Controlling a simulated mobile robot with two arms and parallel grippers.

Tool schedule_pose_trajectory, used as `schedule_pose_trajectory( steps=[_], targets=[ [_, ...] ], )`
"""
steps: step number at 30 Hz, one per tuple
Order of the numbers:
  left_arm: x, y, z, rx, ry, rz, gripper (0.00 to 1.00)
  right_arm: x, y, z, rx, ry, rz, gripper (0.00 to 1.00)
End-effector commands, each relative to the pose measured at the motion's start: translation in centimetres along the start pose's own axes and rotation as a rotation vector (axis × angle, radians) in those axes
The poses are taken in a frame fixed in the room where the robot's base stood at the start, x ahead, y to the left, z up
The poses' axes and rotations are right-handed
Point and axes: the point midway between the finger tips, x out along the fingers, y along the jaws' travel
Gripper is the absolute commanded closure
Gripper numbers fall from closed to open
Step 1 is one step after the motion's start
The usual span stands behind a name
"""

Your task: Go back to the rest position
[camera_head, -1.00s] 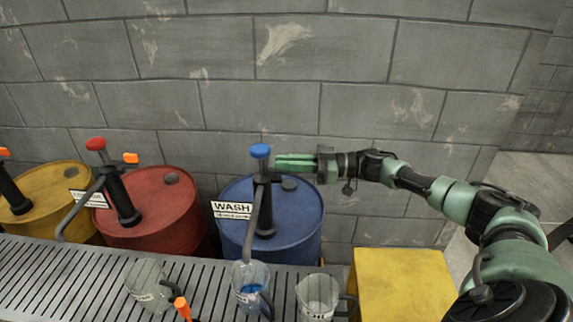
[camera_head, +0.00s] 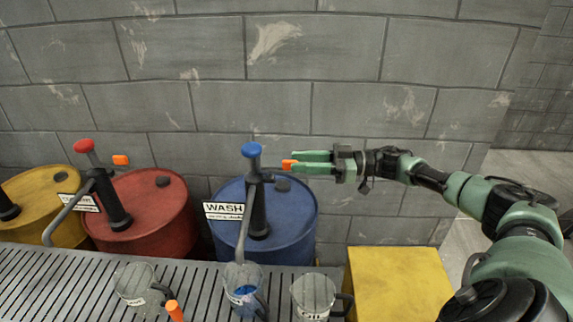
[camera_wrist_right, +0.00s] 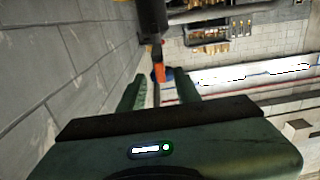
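My right gripper (camera_head: 291,163) reaches in from the right beside the blue drum's pump (camera_head: 259,200). Its two fingers are apart, with the orange lever tip (camera_head: 287,163) at their ends and nothing clamped. In the right wrist view the open fingers (camera_wrist_right: 158,90) stand on either side of the orange tip (camera_wrist_right: 159,73), which lies ahead between them. My left gripper is not in view.
The blue drum (camera_head: 290,235), red drum (camera_head: 165,225) and yellow drum (camera_head: 40,190) stand along the block wall. A slatted grey rack (camera_head: 60,290) in front holds clear jugs (camera_head: 315,292). A yellow box (camera_head: 400,285) stands below my right arm.

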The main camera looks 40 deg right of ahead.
Motion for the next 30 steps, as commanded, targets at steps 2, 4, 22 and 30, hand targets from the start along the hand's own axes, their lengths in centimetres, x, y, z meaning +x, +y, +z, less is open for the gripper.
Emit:
schedule_pose_trajectory(
  steps=[2,4,22,30],
  targets=[
    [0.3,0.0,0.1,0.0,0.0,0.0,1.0,-1.0,0.0,0.2,0.001,-0.002,0.001,0.67],
    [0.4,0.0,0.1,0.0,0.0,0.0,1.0,-1.4,0.0,0.1,0.0,-0.001,0.001,0.67],
    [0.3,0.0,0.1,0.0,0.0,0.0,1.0,-1.7,0.0,-0.1,0.0,0.001,-0.001,0.67],
    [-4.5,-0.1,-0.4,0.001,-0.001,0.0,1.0,-1.7,0.0,-5.0,-0.001,0.001,0.0,0.67]
  ],
)
